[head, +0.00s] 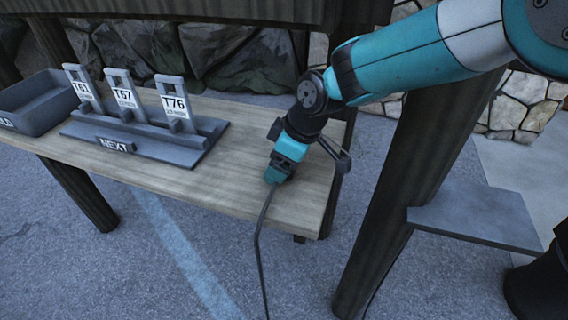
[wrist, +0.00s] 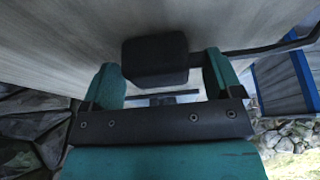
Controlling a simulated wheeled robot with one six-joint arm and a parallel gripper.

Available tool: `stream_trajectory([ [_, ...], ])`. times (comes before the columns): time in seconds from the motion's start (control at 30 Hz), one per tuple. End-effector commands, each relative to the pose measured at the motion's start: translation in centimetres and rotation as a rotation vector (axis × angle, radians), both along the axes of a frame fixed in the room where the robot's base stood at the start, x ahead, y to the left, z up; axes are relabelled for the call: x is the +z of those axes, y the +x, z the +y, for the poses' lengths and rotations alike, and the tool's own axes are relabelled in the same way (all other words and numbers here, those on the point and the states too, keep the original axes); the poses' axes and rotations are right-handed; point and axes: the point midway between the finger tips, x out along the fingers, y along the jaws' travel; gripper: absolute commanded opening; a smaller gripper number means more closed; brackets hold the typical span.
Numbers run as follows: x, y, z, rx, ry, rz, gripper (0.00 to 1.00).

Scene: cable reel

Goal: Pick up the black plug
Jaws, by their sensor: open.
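The black plug (wrist: 155,62) is a dark block in the wrist view, in front of the pale wooden bench top. It sits between the two teal fingers of my gripper, with a visible gap to the left finger and a smaller one to the right. My gripper (head: 277,176) is open, low over the right part of the bench in the head view. There it hides the plug. A black cable (head: 257,238) hangs from that spot over the bench's front edge. In the wrist view the cable (wrist: 250,48) leaves the plug to the right.
A grey rack (head: 135,146) marked NEXT holds three upright tags on the bench (head: 225,178), left of my gripper. A dark grey tray (head: 40,102) stands at the far left. Dark posts (head: 415,160) and a grey shelf (head: 478,215) are at right.

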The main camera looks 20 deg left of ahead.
Motion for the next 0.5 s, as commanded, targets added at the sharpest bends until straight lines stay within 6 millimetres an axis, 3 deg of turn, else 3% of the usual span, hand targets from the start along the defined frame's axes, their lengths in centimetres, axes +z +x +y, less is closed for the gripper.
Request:
stream_trajectory([
  [0.07,0.01,0.0,0.0,0.0,0.0,0.0,0.85],
  [0.2,0.02,-0.01,-0.01,0.0,0.0,0.0,0.53],
  [0.3,0.03,-0.01,-0.01,0.0,0.0,0.0,0.34],
  [0.5,0.07,0.0,0.0,0.0,0.001,0.0,0.34],
])
